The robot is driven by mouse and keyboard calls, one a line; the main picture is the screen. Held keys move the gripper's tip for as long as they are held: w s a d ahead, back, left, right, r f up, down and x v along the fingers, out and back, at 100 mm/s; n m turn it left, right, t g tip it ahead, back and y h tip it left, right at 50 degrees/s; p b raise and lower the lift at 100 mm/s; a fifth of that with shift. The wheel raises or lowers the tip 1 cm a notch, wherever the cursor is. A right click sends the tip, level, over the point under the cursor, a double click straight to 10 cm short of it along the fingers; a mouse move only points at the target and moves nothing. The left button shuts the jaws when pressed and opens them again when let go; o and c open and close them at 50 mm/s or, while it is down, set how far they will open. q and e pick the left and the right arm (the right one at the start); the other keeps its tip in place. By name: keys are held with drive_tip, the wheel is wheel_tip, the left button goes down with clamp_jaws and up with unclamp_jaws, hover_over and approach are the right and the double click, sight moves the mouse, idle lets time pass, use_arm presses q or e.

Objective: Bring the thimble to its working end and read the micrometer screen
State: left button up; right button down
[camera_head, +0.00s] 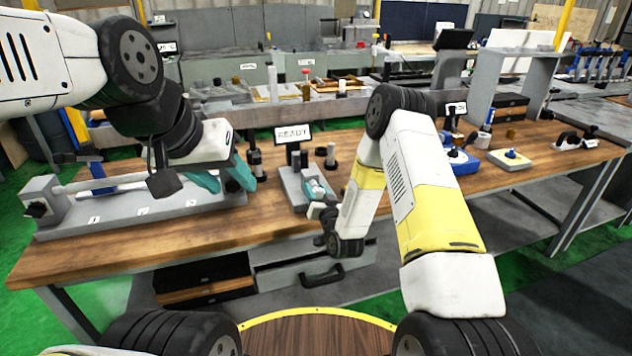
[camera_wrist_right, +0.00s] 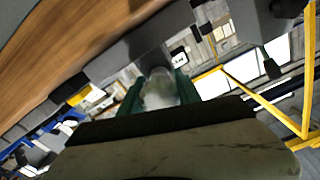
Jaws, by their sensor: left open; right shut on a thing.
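The micrometer screen (camera_head: 292,134) stands upright behind a grey micrometer station (camera_head: 294,190) and reads "READY". My right gripper (camera_head: 318,190) is at this station. In the right wrist view its green fingers are shut on a pale, rounded piece, the thimble (camera_wrist_right: 160,90) by its look. The thimble is small and partly hidden in the head view, so its exact setting cannot be told. My left gripper (camera_head: 224,178) has teal fingers apart, above the right end of a long grey fixture (camera_head: 150,208), with nothing visible between them.
A dark round holder (camera_head: 329,160) stands behind the station.

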drive_tip(key=m, duration=0.4)
drive_tip(key=shift+f, duration=0.1)
drive_tip(key=m, duration=0.7)
drive_tip(key=shift+m, duration=0.4)
drive_tip(key=m, duration=0.4)
drive_tip(key=shift+s+m, duration=0.1)
drive_tip(key=shift+m, duration=0.2)
drive_tip(key=m, duration=1.2)
drive_tip(key=c, duration=0.9)
unclamp_jaws()
